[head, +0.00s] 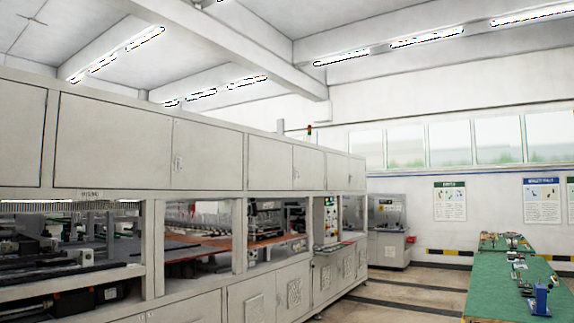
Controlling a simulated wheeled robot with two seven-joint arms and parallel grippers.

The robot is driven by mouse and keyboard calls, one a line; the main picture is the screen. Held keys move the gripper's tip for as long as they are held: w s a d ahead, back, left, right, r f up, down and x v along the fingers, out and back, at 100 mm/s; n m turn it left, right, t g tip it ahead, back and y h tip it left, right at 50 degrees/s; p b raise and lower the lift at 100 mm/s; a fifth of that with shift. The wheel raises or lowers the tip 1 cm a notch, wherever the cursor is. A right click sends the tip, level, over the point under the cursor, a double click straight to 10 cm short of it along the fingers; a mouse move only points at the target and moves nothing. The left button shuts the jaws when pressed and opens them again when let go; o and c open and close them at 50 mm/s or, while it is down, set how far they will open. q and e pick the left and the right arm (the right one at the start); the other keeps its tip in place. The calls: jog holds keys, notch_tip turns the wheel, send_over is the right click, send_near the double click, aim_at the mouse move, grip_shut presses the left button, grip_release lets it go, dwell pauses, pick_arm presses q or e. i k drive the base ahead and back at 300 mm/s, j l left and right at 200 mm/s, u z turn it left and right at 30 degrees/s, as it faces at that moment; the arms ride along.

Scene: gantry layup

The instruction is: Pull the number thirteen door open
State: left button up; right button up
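A long off-white machine runs from the left foreground toward the back. Its upper row has closed flat doors (112,140), with small handles on some. Its lower row has closed cabinet doors (252,303) with vent panels. I cannot read a number thirteen on any door, so I cannot tell which one it is. A small label (90,195) under the upper row is too small to read. Neither of my grippers is in view.
Open bays between the rows show rails and an orange-brown board (200,248). A control panel (328,220) stands farther along. A green-topped bench (490,292) with tools and a blue vise (541,299) is at right. Striped floor (400,290) lies clear between.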

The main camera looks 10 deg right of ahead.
aim_at(212, 156)
jog(key=i+z, duration=0.2)
jog(key=i, duration=2.65)
